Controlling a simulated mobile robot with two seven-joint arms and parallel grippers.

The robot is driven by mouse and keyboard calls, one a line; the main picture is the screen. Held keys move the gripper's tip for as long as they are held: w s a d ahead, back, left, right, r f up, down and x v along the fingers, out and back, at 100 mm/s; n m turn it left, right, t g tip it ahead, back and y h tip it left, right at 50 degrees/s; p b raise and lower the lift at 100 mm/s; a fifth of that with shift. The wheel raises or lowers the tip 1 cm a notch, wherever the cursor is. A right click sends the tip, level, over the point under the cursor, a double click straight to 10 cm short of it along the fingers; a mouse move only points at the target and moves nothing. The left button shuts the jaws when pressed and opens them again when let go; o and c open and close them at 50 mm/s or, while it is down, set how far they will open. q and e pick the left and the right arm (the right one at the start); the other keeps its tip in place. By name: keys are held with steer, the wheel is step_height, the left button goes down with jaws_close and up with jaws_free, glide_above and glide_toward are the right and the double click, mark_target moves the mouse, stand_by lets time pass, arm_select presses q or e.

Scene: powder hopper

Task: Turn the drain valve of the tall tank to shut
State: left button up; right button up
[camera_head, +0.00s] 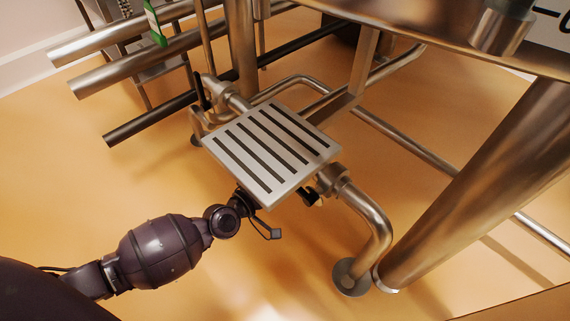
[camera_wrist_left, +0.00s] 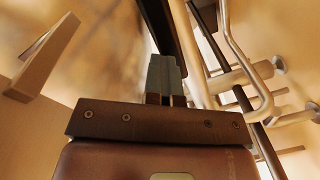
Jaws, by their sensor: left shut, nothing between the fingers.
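The tall tank and its drain valve cannot be told for certain. A steel pipe with a fitting (camera_head: 330,180) runs right of a slatted plate (camera_head: 228,152) and bends down to the floor. A small black part (camera_head: 309,197) sits beside this fitting, partly under the plate; I cannot tell whether it is a valve handle. My left gripper (camera_head: 247,202) reaches the plate's near edge, its tips hidden in the head view. In the left wrist view its fingers (camera_wrist_left: 165,72) are together and empty, with a dark bar (camera_wrist_left: 160,24) beyond them. My right gripper is out of view.
Several horizontal pipes (camera_head: 130,70) stick out at the upper left. A thick steel leg (camera_head: 490,180) slants down at the right. Another pipe with a black upright handle (camera_head: 199,92) stands behind the plate. The orange floor (camera_head: 270,270) is open in front.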

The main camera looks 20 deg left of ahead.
arm_select(q)
steer(key=shift+o, duration=1.1)
steer(key=shift+w+d+r, duration=0.25)
steer(key=shift+o, duration=1.3)
steer(key=shift+a+f, duration=0.15)
steer(key=shift+f, duration=0.05)
steer(key=shift+o, duration=0.9)
steer(key=shift+s+a, duration=0.1)
steer(key=shift+s, duration=0.15)
steer(key=f+v, duration=0.1)
steer(key=v, duration=1.1)
steer(key=shift+a+f+b, duration=0.2)
steer(key=shift+f+b, duration=0.1)
steer(key=shift+b, duration=0.1)
steer(key=shift+w+r, duration=0.1)
steer(key=shift+w, duration=0.05)
steer(key=p+v, duration=0.2)
steer(key=v, duration=0.8)
steer(key=shift+s, duration=0.45)
